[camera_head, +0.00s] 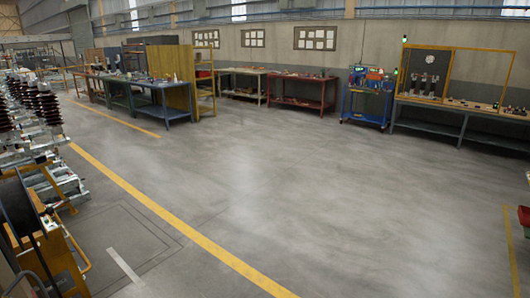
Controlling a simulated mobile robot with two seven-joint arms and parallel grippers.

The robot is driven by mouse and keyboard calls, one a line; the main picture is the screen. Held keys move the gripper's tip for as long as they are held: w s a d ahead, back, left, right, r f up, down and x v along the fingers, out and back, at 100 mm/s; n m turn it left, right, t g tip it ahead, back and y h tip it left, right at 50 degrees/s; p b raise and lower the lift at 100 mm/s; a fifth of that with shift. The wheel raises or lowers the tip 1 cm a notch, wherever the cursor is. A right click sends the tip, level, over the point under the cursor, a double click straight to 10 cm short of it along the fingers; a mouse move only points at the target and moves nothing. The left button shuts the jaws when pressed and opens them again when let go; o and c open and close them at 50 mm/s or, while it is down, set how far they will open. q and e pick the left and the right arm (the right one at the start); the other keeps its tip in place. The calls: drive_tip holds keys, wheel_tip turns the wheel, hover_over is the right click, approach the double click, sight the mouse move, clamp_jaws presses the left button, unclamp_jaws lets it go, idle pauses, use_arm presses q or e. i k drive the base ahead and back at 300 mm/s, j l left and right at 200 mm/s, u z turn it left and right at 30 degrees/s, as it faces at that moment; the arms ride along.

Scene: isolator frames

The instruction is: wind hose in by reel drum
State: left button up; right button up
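What looks like a reel drum stands at the lower left edge of the head view, cut off by the frame. Its dark round side (17,207) faces me, with brownish frame parts and a thin orange curved bar (81,250) beside it. A thin dark curved line (32,277) lies low in front of it; I cannot tell whether it is the hose. Neither of my grippers is in view.
Racks of dark ribbed insulators (48,105) and metal parts line the left side. A yellow floor line (160,206) runs past them. The middle floor is clear. Workbenches (165,100) and a blue cart (367,98) stand along the back. A red item (524,216) is cut off at right.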

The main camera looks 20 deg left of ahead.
sight(18, 205)
drive_tip(key=i+u, duration=0.35)
drive_tip(key=i, duration=0.4)
drive_tip(key=i+l+u, duration=0.15)
drive_tip(key=i+u, duration=0.2)
drive_tip(key=i, duration=0.4)
drive_tip(key=u, duration=0.4)
drive_tip(key=i+u, duration=0.1)
drive_tip(key=u, duration=0.75)
drive_tip(key=l+u, duration=0.1)
drive_tip(key=u, duration=0.3)
drive_tip(key=i+l+u, duration=0.1)
drive_tip(key=u, duration=0.3)
